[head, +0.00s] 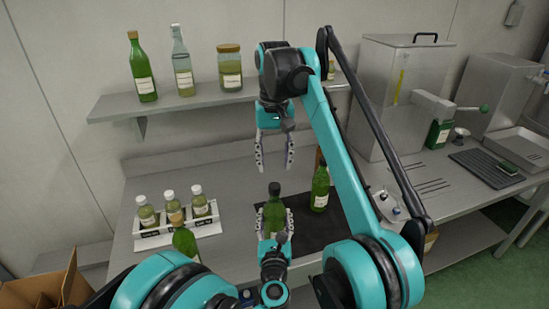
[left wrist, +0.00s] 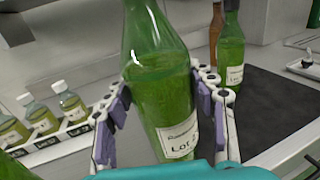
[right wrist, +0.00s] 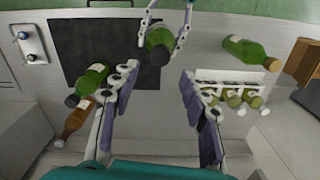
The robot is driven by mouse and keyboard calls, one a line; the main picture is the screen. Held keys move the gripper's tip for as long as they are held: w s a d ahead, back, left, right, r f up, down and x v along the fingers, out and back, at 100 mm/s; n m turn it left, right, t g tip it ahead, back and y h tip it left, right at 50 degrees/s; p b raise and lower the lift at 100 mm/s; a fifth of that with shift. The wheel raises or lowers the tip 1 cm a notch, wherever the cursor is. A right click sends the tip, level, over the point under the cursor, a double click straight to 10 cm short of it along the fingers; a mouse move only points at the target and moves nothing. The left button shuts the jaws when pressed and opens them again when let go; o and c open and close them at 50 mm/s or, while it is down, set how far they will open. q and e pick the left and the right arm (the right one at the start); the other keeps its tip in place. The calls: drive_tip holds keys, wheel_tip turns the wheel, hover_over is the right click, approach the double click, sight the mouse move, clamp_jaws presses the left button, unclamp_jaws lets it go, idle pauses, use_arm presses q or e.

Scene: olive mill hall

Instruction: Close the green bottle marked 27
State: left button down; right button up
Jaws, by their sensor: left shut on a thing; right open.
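A green bottle (head: 274,216) with a dark cap on its top stands roughly upright between the fingers of my left gripper (head: 273,225), which is shut on it. In the left wrist view the bottle (left wrist: 160,85) has a white label reading "Lot 2"; the rest of the number is hidden by a finger. The right wrist view shows its dark cap (right wrist: 158,56) from above. My right gripper (head: 273,165) is open and empty, above and behind the bottle in the head view, not touching it.
A capped green bottle (head: 320,188) stands on the dark mat (head: 335,223), with a brown bottle (right wrist: 78,117) close by. A rack (head: 155,240) of small bottles and another green bottle (head: 185,241) are left. A shelf (head: 200,99) holds bottles. A small tray (head: 391,212) lies right.

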sight(275, 185)
drive_tip(key=n, duration=0.6)
drive_tip(key=shift+r+n, duration=0.25)
drive_tip(key=shift+n, duration=0.05)
drive_tip(key=shift+s+f, duration=0.1)
drive_tip(key=shift+f, duration=3.9)
clamp_jaws()
drive_tip(key=m, duration=0.5)
drive_tip(key=shift+o, duration=0.3)
unclamp_jaws()
